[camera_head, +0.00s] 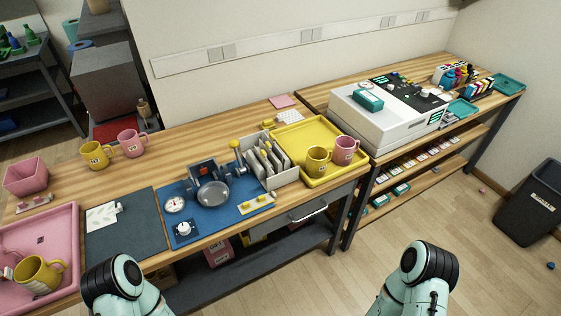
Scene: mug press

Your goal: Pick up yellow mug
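Three yellow mugs stand on the wooden bench. One yellow mug (39,274) is in the pink tray (62,224) at the lower left, with a light patterned band low on its side. A second yellow mug (95,155) stands on bare wood at the back left, beside a pink mug (131,143). A third yellow mug (317,161) stands in the yellow tray (299,131), beside another pink mug (345,150). Parts of my two arms show at the bottom edge, apart from all the mugs. Neither of my grippers is in view.
A blue mat (242,214) with a round metal press and gauge lies mid-bench, beside a dark grey mat (126,238). A rack (268,163) stands left of the yellow tray. A white machine (385,118) is on the right bench. A pink bin (25,176) stands far left.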

